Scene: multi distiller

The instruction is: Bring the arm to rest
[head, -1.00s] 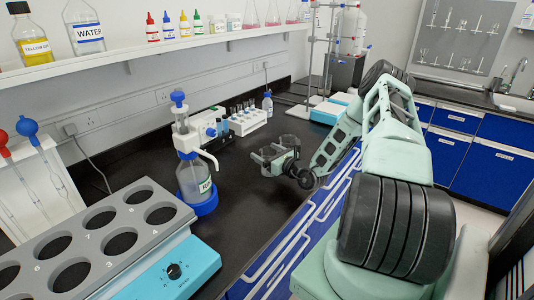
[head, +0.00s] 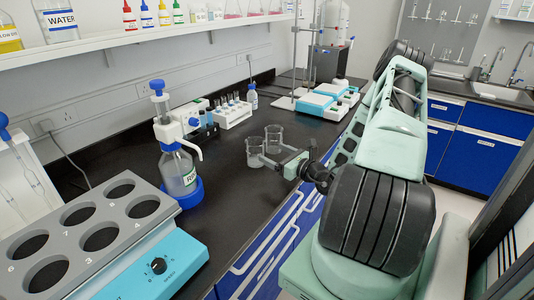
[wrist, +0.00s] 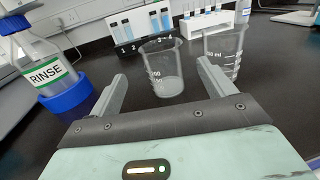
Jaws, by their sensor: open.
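My gripper (head: 281,161) is over the front edge of the black bench, its fingers pointing toward two clear glass beakers. It also shows in the wrist view (wrist: 160,88), with the two fingers spread apart and nothing held between them. One beaker (head: 254,153) stands upright nearer the camera, and the other beaker (head: 273,139) stands just behind it. In the wrist view one beaker (wrist: 163,68) shows beyond the gap between the fingers, and the other (wrist: 225,52) is beyond the right finger. My arm reaches back from the gripper on the right side of the head view.
A RINSE bottle (head: 180,172) with a blue base stands left of the beakers. A grey rack with round holes (head: 75,225) and blue unit is at the front left. A tube rack (head: 233,115) and blue-white devices (head: 322,100) are farther back. The bench (head: 225,200) is clear in front.

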